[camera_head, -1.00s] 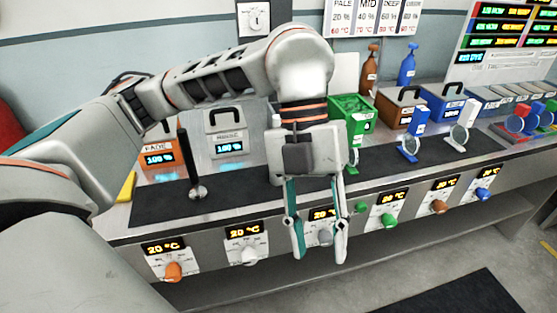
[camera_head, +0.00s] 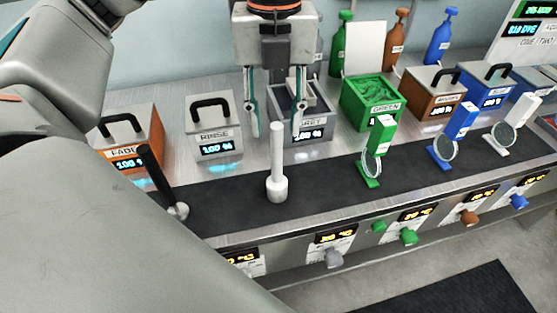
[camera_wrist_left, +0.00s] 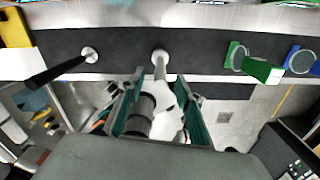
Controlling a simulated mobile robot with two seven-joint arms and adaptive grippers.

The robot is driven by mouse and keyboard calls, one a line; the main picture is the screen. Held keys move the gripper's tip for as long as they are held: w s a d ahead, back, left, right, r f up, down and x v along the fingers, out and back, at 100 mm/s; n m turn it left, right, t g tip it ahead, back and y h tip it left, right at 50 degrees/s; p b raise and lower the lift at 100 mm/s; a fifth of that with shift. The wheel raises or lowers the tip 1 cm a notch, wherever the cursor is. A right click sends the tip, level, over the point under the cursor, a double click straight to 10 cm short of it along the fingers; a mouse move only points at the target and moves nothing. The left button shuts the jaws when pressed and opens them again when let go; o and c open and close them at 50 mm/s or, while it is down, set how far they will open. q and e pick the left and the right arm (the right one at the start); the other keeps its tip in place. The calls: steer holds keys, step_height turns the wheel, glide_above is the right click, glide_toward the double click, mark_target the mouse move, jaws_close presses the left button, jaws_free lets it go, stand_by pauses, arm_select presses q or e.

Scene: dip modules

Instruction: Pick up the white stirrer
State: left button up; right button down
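The white stirrer (camera_head: 277,170) stands upright on the dark mat (camera_head: 235,207), with its wide round foot down and its shaft up. In the left wrist view the stirrer (camera_wrist_left: 160,64) shows at the upper middle, in line with the gap between the fingers. My left gripper (camera_head: 276,134) hangs fingers down, open and empty. In the head view its fingertips lie to either side of the stirrer's top; I cannot tell how much depth separates them. The left gripper (camera_wrist_left: 159,76) also looks open in the wrist view. My right gripper is out of view.
A black-handled stirrer (camera_head: 160,178) leans on the mat at the left. Green (camera_head: 378,150), blue (camera_head: 455,130) and white (camera_head: 512,122) tools with round loops stand to the right. Lidded boxes, including RINSE (camera_head: 213,128) and an open green bin (camera_head: 372,100), line the back.

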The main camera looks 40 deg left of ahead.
mark_target(277, 154)
arm_select(q)
steer(key=shift+w+a+f, duration=0.1)
steer(key=shift+f, duration=0.95)
steer(key=shift+s+f, duration=0.2)
steer(key=shift+f, duration=0.55)
steer(key=f, duration=0.3)
steer(key=shift+s+d+f+b, duration=0.1)
steer(key=shift+d+f+b, duration=0.15)
steer(key=shift+d+b, duration=0.1)
steer(key=shift+f, duration=0.3)
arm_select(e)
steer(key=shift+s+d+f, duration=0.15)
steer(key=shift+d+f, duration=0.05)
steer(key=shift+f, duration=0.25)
arm_select(q)
jaws_close()
